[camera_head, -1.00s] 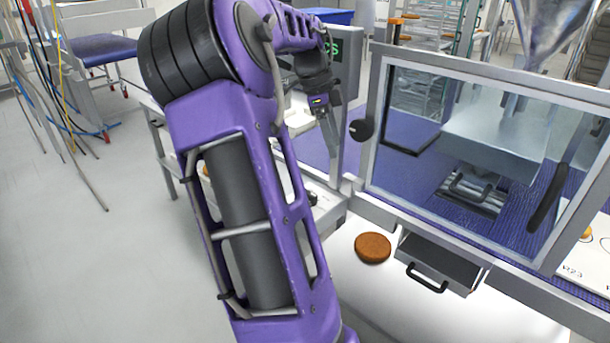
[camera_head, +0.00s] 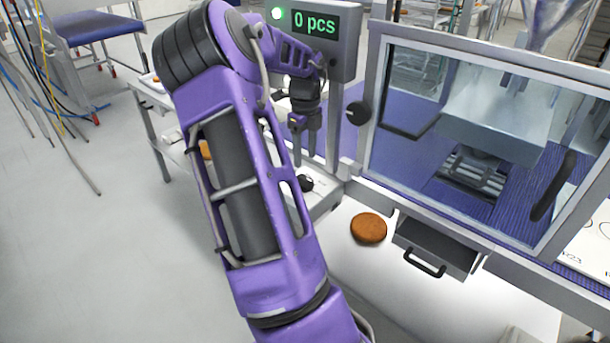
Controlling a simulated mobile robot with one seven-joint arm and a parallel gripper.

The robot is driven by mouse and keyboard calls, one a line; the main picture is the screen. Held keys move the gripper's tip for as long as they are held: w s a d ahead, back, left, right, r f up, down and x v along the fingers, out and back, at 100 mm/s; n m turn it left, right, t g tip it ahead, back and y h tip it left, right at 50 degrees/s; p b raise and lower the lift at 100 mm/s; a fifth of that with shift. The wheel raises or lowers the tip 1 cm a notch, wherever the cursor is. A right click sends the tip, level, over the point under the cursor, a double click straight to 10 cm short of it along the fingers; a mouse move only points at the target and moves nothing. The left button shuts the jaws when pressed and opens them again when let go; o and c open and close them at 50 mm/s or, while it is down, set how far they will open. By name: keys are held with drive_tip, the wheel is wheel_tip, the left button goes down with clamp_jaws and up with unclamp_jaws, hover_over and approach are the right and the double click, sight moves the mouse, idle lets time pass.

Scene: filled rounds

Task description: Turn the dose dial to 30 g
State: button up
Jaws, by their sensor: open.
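Two black round knobs show, and I cannot tell from any marking which is the dose dial. One knob (camera_head: 305,183) sits on top of a low pale box (camera_head: 322,199); no scale or pointer on it is readable. The other knob (camera_head: 359,113) is on the left side of the glazed machine frame. My gripper (camera_head: 304,158) is open and empty, fingers pointing down. In the picture it is just above the knob on the box and apart from it. The display (camera_head: 314,24) reads "0 pcs".
A brown round patty (camera_head: 368,228) lies on the white surface left of a drawer with a black handle (camera_head: 425,263). The glazed guard (camera_head: 470,130) stands close at right. Open floor lies at left.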

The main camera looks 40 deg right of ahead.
sight(305, 178)
wheel_tip(305, 178, down, 8)
drive_tip(key=shift+r, duration=0.25)
clamp_jaws()
idle(0.3)
